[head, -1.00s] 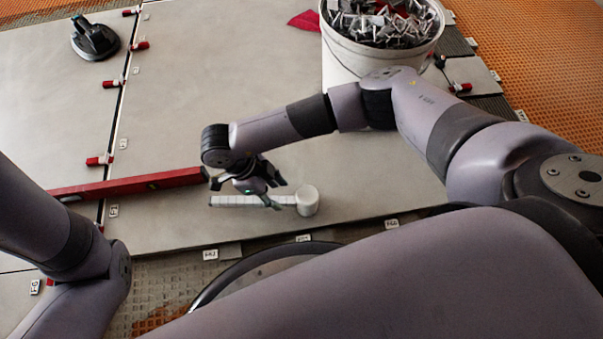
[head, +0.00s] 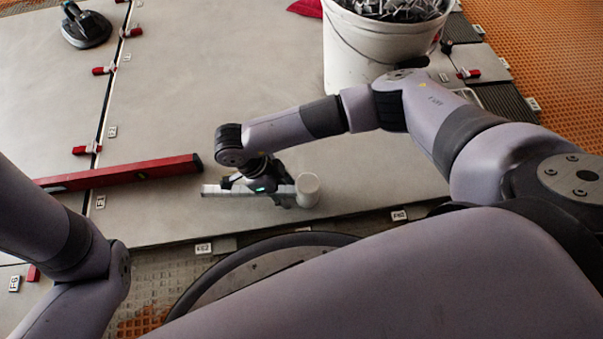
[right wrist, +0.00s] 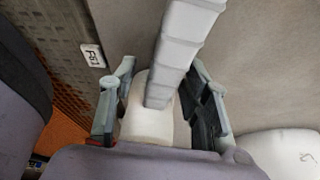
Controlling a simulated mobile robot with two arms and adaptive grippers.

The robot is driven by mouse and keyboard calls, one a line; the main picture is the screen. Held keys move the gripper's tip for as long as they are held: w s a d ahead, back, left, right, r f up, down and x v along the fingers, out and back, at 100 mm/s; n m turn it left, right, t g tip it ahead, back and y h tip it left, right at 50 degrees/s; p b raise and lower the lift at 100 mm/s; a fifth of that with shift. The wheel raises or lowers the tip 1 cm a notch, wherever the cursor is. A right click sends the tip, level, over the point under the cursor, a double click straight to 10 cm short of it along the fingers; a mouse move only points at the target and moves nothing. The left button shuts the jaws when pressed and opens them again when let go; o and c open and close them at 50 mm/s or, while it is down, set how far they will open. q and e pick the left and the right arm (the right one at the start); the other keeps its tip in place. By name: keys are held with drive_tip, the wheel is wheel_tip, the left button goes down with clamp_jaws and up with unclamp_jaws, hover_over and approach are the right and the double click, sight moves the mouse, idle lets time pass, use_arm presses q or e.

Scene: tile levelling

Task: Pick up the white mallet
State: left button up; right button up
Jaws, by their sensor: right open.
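The white mallet lies on the large grey tile, its round head (head: 308,190) on the right and its pale banded handle (head: 228,191) pointing left. My right gripper (head: 284,197) is down at the mallet, beside the head, and covers part of the handle. In the right wrist view my right gripper (right wrist: 162,95) is open, with one finger on each side of the mallet (right wrist: 180,45). I cannot tell whether either finger touches it. My left arm shows at the left, but its gripper is out of view.
A red level (head: 125,173) lies just left of the handle. A white bucket (head: 365,60) full of metal clips stands at the back right. A black suction lifter (head: 86,28) sits at the far left. Red clips and small labels line the tile joints.

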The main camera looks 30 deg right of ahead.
clamp_jaws()
idle(0.4)
